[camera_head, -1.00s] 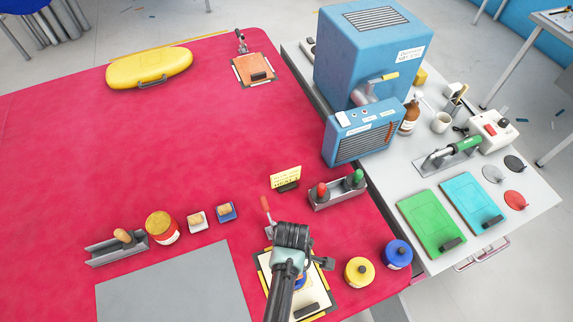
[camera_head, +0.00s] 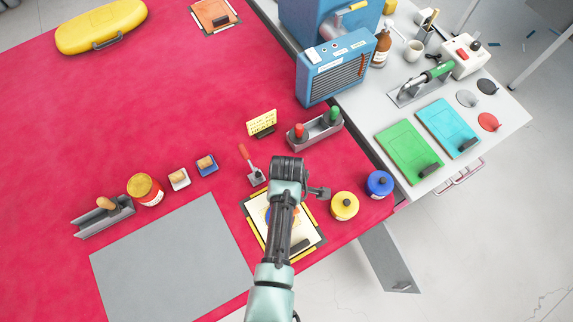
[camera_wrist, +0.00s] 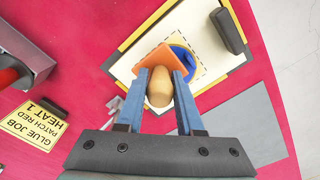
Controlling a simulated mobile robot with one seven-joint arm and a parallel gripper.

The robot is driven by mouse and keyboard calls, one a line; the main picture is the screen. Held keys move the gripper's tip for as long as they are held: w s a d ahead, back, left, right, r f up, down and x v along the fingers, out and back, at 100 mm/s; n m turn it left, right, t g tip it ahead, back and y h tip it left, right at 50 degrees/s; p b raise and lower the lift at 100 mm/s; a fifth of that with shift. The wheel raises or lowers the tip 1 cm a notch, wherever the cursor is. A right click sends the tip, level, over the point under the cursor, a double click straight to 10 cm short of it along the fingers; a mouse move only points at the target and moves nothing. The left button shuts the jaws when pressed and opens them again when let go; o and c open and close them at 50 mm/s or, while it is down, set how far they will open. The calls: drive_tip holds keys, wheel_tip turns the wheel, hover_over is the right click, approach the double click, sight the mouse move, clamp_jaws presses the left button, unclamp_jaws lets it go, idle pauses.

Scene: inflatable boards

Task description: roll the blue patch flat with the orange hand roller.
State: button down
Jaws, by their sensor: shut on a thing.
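In the wrist view my gripper (camera_wrist: 162,76) is shut on the wooden handle of the orange hand roller (camera_wrist: 166,60), whose orange part shows beyond the fingertips. The blue patch (camera_wrist: 188,56) lies on a cream board with a yellow and black border, partly hidden behind the orange part. The orange part overlaps the patch in this view; I cannot tell whether they touch. In the head view my wrist covers much of the board (camera_head: 256,226), and the fingertips are hidden.
A dark block (camera_head: 301,245) sits on the board. A red-handled scraper (camera_head: 248,162) lies behind it; yellow (camera_head: 344,206) and blue (camera_head: 380,184) pots stand to the right. A rack (camera_head: 325,134) and a yellow sign (camera_head: 262,124) are farther back. A grey sheet (camera_head: 172,262) lies left.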

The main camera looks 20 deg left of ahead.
drive_tip(key=shift+s+a+p, duration=0.6)
drive_tip(key=shift+s+a, duration=0.3)
drive_tip(key=shift+s, duration=0.25)
drive_tip(key=shift+s+a+p, duration=0.55)
drive_tip(key=shift+s+a, duration=0.3)
drive_tip(key=shift+s, duration=0.25)
drive_tip(key=shift+r, duration=0.1)
wheel_tip(320, 180, up, 7)
drive_tip(key=p, duration=0.7)
drive_tip(key=shift+w, duration=0.1)
